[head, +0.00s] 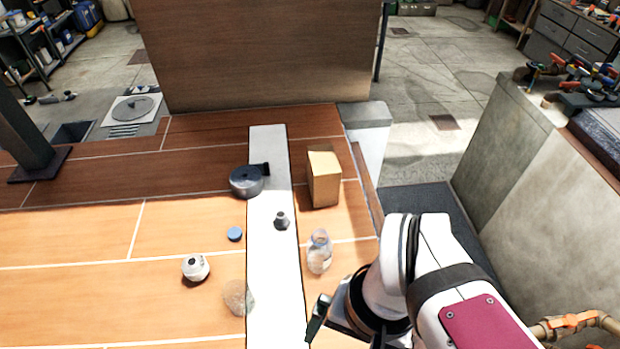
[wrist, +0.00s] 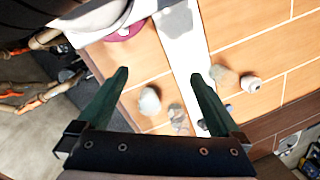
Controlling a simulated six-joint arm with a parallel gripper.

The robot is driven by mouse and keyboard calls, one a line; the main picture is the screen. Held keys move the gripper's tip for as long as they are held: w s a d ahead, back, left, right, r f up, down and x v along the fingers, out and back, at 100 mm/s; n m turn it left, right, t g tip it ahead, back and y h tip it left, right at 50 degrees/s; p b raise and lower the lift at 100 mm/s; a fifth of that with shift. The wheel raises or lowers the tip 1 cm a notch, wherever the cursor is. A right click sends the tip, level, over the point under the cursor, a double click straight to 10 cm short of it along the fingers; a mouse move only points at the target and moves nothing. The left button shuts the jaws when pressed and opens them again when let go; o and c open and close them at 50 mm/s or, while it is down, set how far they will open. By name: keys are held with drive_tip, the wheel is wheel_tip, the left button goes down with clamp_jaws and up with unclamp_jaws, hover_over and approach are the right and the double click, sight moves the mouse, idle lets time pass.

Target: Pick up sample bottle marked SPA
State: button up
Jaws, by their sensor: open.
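A clear bottle (head: 319,252) stands upright on the orange tiles, right of the pale strip. Its label cannot be read, so I cannot tell whether it says SPA. In the wrist view a pale, blurred bottle (wrist: 149,100) shows between my fingers, apparently the same one. A second clear, rounded object (head: 238,298) is at the strip's left edge; it also shows in the wrist view (wrist: 225,77). My gripper (wrist: 160,76) is open and empty, its green fingers wide apart. In the head view my gripper (head: 320,318) is nearer the camera than the clear bottle, partly hidden by my arm.
A round white object (head: 195,267) and a blue disc (head: 235,234) lie left of the pale strip (head: 268,145). A small dark fitting (head: 281,220) stands on it. A dark round reel (head: 246,181) and a cardboard box (head: 323,178) stand farther back. Orange tiles at left are clear.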

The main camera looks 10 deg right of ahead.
drive_tip(key=w+d+f+n+g+h, duration=0.25)
drive_tip(key=w+n+h, duration=0.4)
drive_tip(key=n, duration=0.35)
drive_tip(key=n+t+h, duration=0.8)
drive_tip(key=n, duration=1)
approach(331, 247)
drive_tip(key=w+a+f, duration=0.1)
drive_tip(key=a+f, duration=0.1)
drive_tip(key=a, duration=0.2)
drive_tip(key=shift+g, duration=0.25)
drive_tip(key=x, duration=1.5)
drive_tip(key=shift+f, duration=0.1)
drive_tip(key=c, duration=1.5)
